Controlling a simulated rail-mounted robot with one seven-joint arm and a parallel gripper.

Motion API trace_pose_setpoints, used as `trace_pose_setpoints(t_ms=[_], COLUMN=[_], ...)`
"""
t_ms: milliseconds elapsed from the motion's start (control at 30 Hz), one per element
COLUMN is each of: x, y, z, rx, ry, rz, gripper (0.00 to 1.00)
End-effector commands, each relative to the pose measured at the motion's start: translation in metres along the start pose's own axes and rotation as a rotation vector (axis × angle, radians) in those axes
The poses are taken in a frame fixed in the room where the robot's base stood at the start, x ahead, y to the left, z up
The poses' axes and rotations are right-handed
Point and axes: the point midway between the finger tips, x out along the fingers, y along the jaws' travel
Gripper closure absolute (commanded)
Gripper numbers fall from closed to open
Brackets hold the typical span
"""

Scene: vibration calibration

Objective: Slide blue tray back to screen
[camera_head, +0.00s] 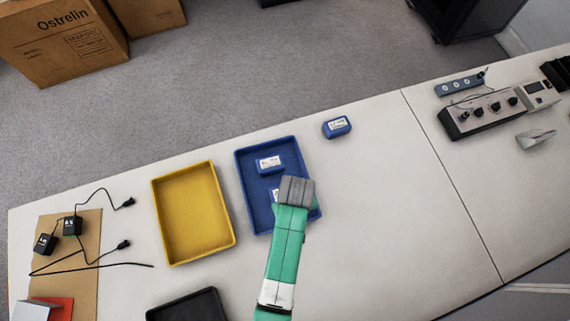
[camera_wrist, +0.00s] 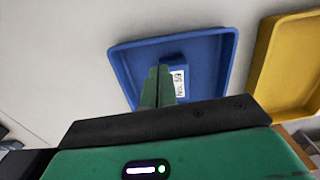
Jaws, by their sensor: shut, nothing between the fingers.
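The blue tray (camera_head: 248,188) lies on the white table, right of the yellow tray. In the head view my wrist covers the fingertips.
The yellow tray (camera_head: 193,214) stands close left of the blue tray. A third blue box (camera_head: 337,127) lies on the table behind and right. A black tray (camera_head: 188,306) is at the front; adapters with cables (camera_head: 72,226) lie left. The table to the right is clear up to the instruments (camera_head: 484,114).

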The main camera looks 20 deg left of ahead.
Motion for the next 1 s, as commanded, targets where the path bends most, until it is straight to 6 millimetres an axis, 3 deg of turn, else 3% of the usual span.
trace_pose_setpoints(t_ms=[500, 700, 1000], x=[0.086, 0.097, 0.097], y=[0.001, 0.001, 0.001], z=[-0.002, -0.002, -0.001], rx=[0.002, 0.002, 0.001], ry=[0.004, 0.005, 0.005], rz=[0.002, 0.003, 0.003], gripper=[1.00, 1.00, 1.00])
